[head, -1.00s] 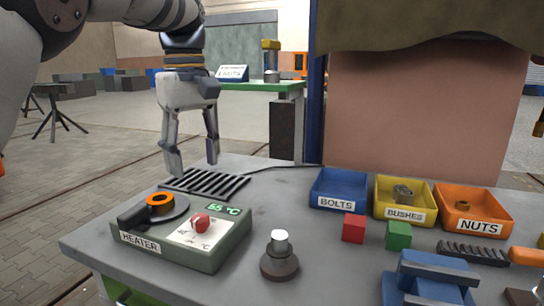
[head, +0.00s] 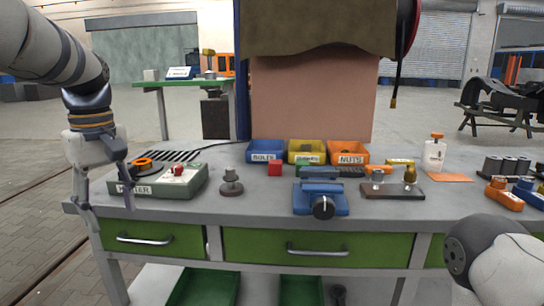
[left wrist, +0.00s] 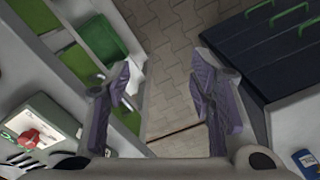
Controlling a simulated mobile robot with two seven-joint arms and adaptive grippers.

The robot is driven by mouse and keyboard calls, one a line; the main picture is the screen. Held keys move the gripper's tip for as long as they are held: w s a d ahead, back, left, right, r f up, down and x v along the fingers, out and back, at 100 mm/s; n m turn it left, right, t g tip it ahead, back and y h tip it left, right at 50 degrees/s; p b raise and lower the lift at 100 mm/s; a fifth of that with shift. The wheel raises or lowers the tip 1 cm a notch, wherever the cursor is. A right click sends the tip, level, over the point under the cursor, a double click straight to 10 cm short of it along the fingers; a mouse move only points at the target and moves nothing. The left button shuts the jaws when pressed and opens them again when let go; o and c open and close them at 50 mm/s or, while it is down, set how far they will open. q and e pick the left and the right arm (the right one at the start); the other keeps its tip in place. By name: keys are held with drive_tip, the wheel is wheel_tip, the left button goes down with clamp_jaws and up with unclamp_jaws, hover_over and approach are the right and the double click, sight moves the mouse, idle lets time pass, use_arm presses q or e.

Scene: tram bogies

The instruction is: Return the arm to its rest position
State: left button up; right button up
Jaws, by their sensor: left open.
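My left gripper (head: 108,205) hangs in the head view at the left end of the bench, pointing down, open and empty. Its fingers show in front of the bench's left corner, beside the heater. In the left wrist view the two open fingers (left wrist: 165,105) are spread with only paved floor between them. The heater (head: 165,182) is a grey-green box with a red knob and an orange ring on top. Part of my right arm (head: 497,260) shows at the lower right of the head view; its gripper is out of view.
The bench (head: 262,215) has green drawers. On it stand a blue bin (head: 266,146), a yellow bin (head: 306,145), an orange bin (head: 349,146), a blue vise (head: 320,203) and a dark stepped post (head: 231,188). Open floor (head: 40,240) lies left of the bench.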

use_arm(q)
wheel_tip(320, 180, down, 15)
drive_tip(key=w+m, duration=0.1)
drive_tip(key=m, duration=0.1)
drive_tip(key=s+f+m+g, duration=0.1)
drive_tip(key=s+f, duration=0.3)
drive_tip(key=f, duration=0.3)
drive_tip(key=s+f+m, duration=0.1)
drive_tip(key=s+f, duration=0.3)
drive_tip(key=f, duration=0.3)
drive_tip(key=s+d+f+m, duration=0.2)
drive_tip(key=s+f+m, duration=0.1)
drive_tip(key=s+f, duration=0.8)
drive_tip(key=s+d+m, duration=0.2)
drive_tip(key=s, duration=0.6)
drive_tip(key=s+d+r+m, duration=0.1)
drive_tip(key=s+d, duration=0.1)
drive_tip(key=s, duration=0.7)
drive_tip(key=shift+s+m, duration=0.25)
drive_tip(key=shift+m, duration=0.15)
use_arm(e)
drive_tip(key=shift+w+f, duration=0.1)
drive_tip(key=shift+w, duration=0.75)
